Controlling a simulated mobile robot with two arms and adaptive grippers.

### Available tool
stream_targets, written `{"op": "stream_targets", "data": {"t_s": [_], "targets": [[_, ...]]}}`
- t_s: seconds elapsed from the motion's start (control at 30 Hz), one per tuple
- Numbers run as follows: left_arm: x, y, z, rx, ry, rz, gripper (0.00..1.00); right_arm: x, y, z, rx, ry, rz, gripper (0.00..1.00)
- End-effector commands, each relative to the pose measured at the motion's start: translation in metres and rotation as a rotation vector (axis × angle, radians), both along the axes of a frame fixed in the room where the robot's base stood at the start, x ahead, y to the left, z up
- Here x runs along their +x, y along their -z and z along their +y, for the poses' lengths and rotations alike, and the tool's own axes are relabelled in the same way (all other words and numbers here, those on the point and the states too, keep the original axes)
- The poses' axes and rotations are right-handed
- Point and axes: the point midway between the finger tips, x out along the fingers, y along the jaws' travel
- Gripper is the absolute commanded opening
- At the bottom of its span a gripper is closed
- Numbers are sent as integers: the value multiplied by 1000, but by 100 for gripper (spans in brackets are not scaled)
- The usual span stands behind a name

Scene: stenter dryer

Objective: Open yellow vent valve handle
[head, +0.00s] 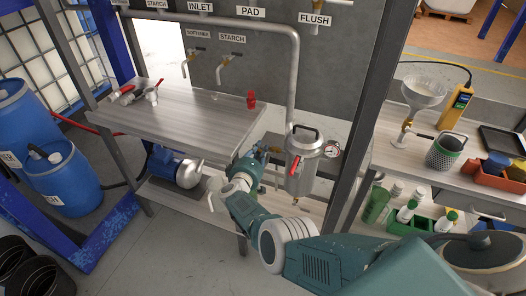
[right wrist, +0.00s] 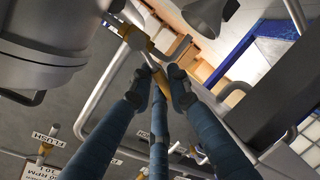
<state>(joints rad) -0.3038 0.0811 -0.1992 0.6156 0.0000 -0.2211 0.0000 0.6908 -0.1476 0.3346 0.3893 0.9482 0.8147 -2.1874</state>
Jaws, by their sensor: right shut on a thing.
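The steel vessel (head: 304,160) with a dark top handle and a pressure gauge stands right of the bench. In the right wrist view its round body (right wrist: 40,45) fills the upper left. A brass valve (right wrist: 134,38) sits on a pipe beside it. My right gripper (head: 264,150) is at the vessel's left side. In the right wrist view its dark blue fingers (right wrist: 162,82) are closed around the yellow valve handle (right wrist: 181,92). In the head view the handle is mostly hidden by the gripper. My left gripper is not in view.
A steel bench (head: 185,115) with red-handled fittings (head: 124,91) stands to the left. A red handle (head: 295,165) is on the vessel's front. A post (head: 365,130) stands close right of it, before a second bench (head: 385,155). Floor is clear in front.

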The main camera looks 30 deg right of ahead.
Motion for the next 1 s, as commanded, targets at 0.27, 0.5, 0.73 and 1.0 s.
{"op": "stream_targets", "data": {"t_s": [0.27, 0.5, 0.73, 1.0], "targets": [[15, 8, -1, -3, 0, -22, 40, 0, 9, -1, -114, 3, 131, 0], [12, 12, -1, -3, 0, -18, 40, -1, 12, -2, -165, 3, 190, 0], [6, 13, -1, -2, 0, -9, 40, -1, 12, -3, -182, 2, 207, 0], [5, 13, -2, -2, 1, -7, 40, -1, 11, -3, -182, 3, 206, 0]]}}
